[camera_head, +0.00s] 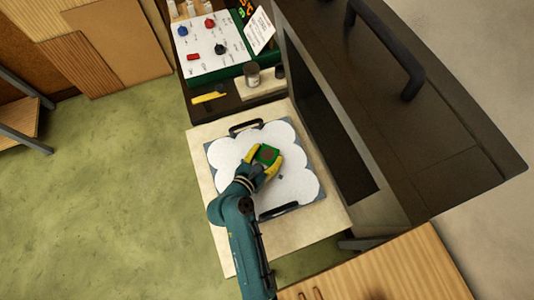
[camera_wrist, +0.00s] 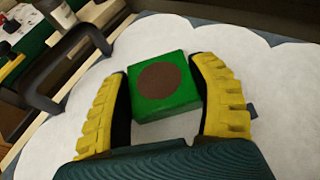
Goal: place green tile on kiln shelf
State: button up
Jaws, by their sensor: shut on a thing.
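The green tile (camera_wrist: 183,101) is a square green block with a round brown patch on its top, and it also shows in the head view (camera_head: 267,155). My gripper (camera_wrist: 166,92) has its yellow fingers on either side of the tile and is shut on it; it shows in the head view too (camera_head: 265,162). The kiln shelf (camera_head: 294,187) is a blue-grey board with a white, cloud-edged cover and black handles at two ends. The tile is over the middle of the white cover. I cannot tell whether its underside touches the cover.
The dark kiln (camera_head: 400,110) with a large black handle stands right of the shelf. A control panel (camera_head: 209,47) with knobs, a yellow tool (camera_head: 208,97) and a grey can (camera_head: 252,74) lie behind. A wooden bench (camera_head: 390,272) is at front right.

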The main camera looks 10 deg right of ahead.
jog(key=o, duration=1.3)
jog(key=shift+f, duration=0.1)
jog(key=shift+c, duration=0.2)
